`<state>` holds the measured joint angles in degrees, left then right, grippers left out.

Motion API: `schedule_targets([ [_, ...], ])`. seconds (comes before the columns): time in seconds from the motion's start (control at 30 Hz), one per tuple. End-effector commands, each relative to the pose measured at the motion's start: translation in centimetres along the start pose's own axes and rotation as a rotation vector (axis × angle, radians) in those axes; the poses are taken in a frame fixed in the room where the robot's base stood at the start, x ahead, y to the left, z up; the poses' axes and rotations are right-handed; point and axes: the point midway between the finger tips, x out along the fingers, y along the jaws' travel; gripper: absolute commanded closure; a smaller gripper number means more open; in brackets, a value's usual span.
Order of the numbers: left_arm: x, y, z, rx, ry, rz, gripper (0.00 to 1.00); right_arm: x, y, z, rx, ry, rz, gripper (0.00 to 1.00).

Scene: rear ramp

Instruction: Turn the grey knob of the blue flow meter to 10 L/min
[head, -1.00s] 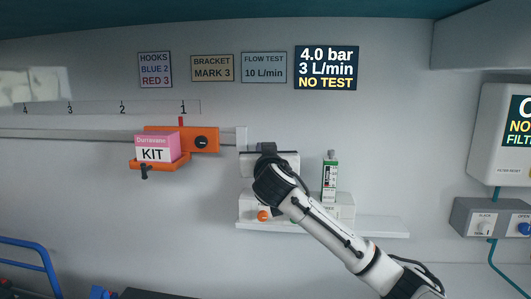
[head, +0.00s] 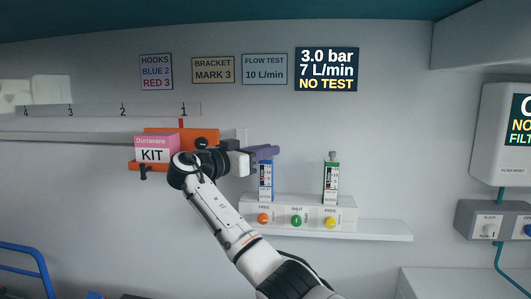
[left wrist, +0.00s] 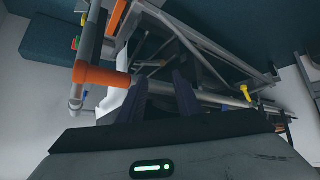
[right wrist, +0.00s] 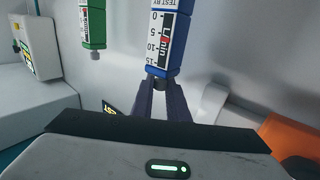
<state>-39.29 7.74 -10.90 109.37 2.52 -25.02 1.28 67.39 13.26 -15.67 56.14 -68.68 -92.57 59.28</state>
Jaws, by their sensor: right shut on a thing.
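The blue flow meter (head: 265,182) stands upright above the white valve block, its top partly behind my right gripper (head: 264,152). In the right wrist view, the blue flow meter (right wrist: 168,40) shows its scale, and the grey knob (right wrist: 160,84) sits between my right fingertips (right wrist: 161,86). The right gripper is shut on this knob. The wall display (head: 327,69) reads 3.0 bar, 7 L/min, NO TEST. My left gripper (left wrist: 160,85) shows only in the left wrist view, its fingers apart with nothing between them.
A green flow meter (head: 331,183) stands to the right. The valve block (head: 300,206) carries orange, green and yellow knobs. A pink KIT box (head: 155,149) on an orange bracket (head: 207,137) is close to my right wrist. A sign (head: 264,69) reads FLOW TEST 10 L/min. Metal tubes surround the left gripper.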

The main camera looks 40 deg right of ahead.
Motion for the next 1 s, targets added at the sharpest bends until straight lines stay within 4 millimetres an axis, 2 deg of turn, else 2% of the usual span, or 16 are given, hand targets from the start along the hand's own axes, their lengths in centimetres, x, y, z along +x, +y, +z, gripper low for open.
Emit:
schedule_targets([
  [0.4, -0.15, 0.03, -0.26, 0.000, 0.002, 0.000, 0.69, 0.06, 0.03, -0.04, -0.001, -0.001, 0.115, 1.00],
  [0.97, -0.17, 0.04, -0.28, 0.000, 0.002, 0.001, 0.69, 0.08, 0.04, 0.01, 0.001, 0.000, 0.130, 1.00],
  [1.0, -0.17, 0.04, -0.28, 0.000, 0.002, 0.001, 0.69, 0.08, 0.04, 0.02, 0.000, 0.000, 0.130, 0.79],
])
